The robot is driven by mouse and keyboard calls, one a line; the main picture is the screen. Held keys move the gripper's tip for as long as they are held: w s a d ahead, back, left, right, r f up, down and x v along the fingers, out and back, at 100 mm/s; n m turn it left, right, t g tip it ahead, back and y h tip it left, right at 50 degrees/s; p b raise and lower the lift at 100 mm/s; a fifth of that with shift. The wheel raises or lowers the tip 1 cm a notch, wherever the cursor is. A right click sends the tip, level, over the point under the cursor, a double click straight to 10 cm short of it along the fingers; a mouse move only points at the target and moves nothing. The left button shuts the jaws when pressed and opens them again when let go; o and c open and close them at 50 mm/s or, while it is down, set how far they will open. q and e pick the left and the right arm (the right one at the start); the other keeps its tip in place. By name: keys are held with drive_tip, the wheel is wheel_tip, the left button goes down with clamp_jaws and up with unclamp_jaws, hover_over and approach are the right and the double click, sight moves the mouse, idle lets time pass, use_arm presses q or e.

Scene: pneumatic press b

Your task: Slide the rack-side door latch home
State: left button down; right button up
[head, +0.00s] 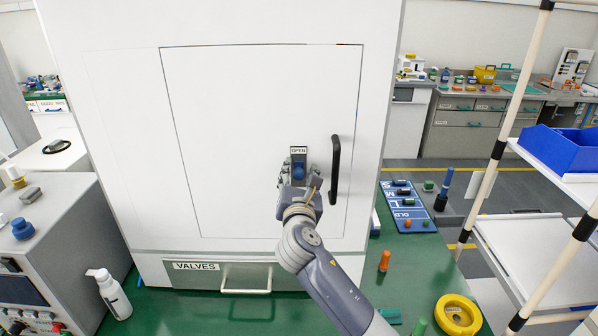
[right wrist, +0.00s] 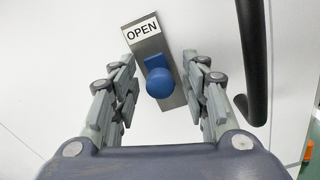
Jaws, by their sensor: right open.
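The door latch is a grey plate with a blue knob, set on the white door (head: 240,120) of the cabinet. In the right wrist view the blue knob (right wrist: 160,83) sits on the plate (right wrist: 150,48), below a label (right wrist: 141,29) reading OPEN. The label also shows in the head view (head: 298,150). My right gripper (head: 299,180) is in front of the latch, its two fingers (right wrist: 160,90) spread to either side of the knob, with gaps visible. It is open and holds nothing. My left gripper is out of view.
A black door handle (head: 335,170) stands just right of the latch, close to my right gripper. Below is a VALVES drawer (head: 218,274). A white rack (head: 540,250) with a blue bin (head: 560,155) stands at the right. A yellow ring (head: 458,315) lies on the green bench.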

drive_tip(key=shift+w, duration=0.2)
clamp_jaws()
drive_tip(key=shift+f, duration=0.9)
unclamp_jaws()
drive_tip(key=shift+s, duration=0.1)
drive_tip(key=s, duration=1.2)
drive_tip(key=shift+w, duration=0.1)
